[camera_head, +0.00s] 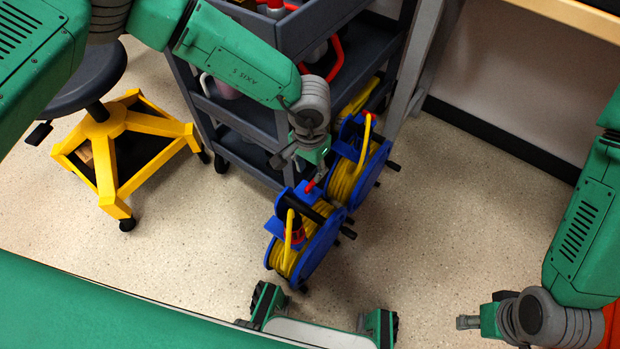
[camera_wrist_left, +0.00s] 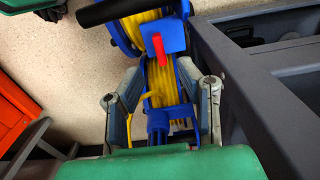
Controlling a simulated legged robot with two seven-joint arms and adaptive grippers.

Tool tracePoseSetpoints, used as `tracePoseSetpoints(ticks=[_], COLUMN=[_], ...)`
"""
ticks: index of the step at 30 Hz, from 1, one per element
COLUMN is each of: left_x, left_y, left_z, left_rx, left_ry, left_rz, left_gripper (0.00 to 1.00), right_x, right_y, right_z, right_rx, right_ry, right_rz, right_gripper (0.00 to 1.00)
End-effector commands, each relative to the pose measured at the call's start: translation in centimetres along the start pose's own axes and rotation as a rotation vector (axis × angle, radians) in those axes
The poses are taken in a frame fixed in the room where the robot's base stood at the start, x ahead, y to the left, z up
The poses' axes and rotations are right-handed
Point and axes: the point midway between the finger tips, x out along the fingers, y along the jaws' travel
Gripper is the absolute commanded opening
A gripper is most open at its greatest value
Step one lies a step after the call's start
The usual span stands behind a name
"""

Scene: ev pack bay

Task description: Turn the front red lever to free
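Two blue cable reels wound with yellow cable stand on the floor, the front reel (camera_head: 283,262) nearer me and the rear reel (camera_head: 375,165) behind it. A small red lever (camera_head: 311,186) shows at the front reel's blue plate, near my left gripper (camera_head: 303,172). In the left wrist view the red lever (camera_wrist_left: 158,47) stands out against the blue plate, just beyond the fingertips of the left gripper (camera_wrist_left: 160,75). Those fingers are spread apart with nothing clamped. I cannot tell whether they touch the reel. My right gripper (camera_head: 467,322) is at the lower right, away from the reels.
A grey cart (camera_head: 235,110) with shelves stands close behind and left of the reels. A yellow-legged stool (camera_head: 120,150) is at the left. A wooden bench top (camera_head: 575,18) is at upper right. The speckled floor (camera_head: 450,220) right of the reels is clear.

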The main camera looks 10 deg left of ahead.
Motion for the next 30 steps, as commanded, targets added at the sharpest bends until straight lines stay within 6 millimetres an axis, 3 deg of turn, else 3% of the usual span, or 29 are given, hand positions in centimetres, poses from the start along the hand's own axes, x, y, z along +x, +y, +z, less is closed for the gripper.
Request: tracePoseSetpoints(ticks=[3, 9, 30], left_x=[-2.4, -4.8, -4.9], left_y=[-0.1, -0.1, -0.1], left_z=[-0.1, -0.1, 0.3], left_rx=[-0.001, -0.001, -0.002], left_ry=[0.002, 0.001, 0.001], left_rz=[0.0, 0.0, -0.014], left_gripper=[0.31, 0.31, 0.31], right_x=[0.0, 0.0, 0.1], right_y=[0.0, 0.0, 0.0], right_z=[0.0, 0.0, -0.2], right_rx=[0.0, 0.0, 0.0], right_ry=[0.0, 0.0, -0.003], right_rz=[0.0, 0.0, 0.0], right_gripper=[0.4, 0.4, 0.4])
